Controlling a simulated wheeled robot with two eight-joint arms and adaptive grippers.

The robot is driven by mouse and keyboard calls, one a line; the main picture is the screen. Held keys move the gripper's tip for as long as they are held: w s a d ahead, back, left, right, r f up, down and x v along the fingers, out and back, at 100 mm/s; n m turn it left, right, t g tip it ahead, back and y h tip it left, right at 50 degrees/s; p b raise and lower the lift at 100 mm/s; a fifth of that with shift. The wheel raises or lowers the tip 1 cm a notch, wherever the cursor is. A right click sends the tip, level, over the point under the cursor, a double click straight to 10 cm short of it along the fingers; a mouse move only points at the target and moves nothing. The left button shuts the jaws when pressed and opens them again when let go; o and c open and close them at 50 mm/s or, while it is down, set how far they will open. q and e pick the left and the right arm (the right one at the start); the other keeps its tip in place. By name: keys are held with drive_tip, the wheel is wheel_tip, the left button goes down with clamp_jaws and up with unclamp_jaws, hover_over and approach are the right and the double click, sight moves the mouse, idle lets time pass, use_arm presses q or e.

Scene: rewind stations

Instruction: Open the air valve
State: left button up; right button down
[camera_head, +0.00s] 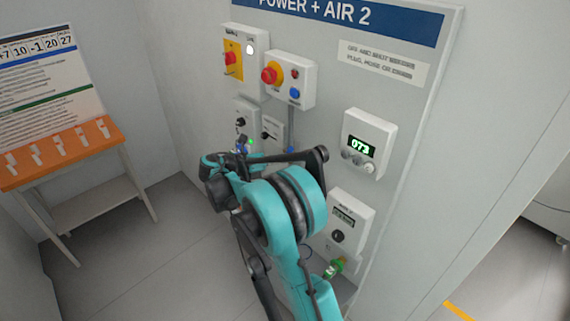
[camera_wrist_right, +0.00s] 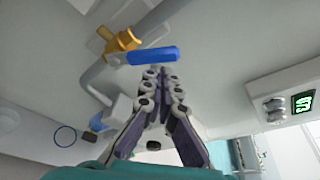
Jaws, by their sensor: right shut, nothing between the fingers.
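The air valve shows in the right wrist view as a brass body (camera_wrist_right: 119,42) on a grey pipe. Its blue lever (camera_wrist_right: 153,55) points right and lies roughly across the pipe. My right gripper (camera_wrist_right: 157,73) is shut and empty. Its fingertips are just below the lever in the picture; I cannot tell whether they touch it. In the head view, my teal arm covers the middle of the panel, and I cannot make out the valve or the fingertips there. My left gripper is not in view.
The "POWER + AIR 2" panel (camera_head: 411,95) carries a red-yellow switch (camera_head: 233,60), an emergency-stop box (camera_head: 291,85), a display box (camera_head: 369,143) reading about 073, and a lower box (camera_head: 350,219). A green fitting (camera_head: 335,267) is beneath. An orange-topped table (camera_head: 60,150) stands left.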

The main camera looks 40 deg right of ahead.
drive_tip(key=shift+w+r+p, duration=0.4)
drive_tip(key=shift+w+r, duration=0.35)
drive_tip(key=shift+w, duration=0.35)
drive_tip(key=shift+w+r, duration=0.25)
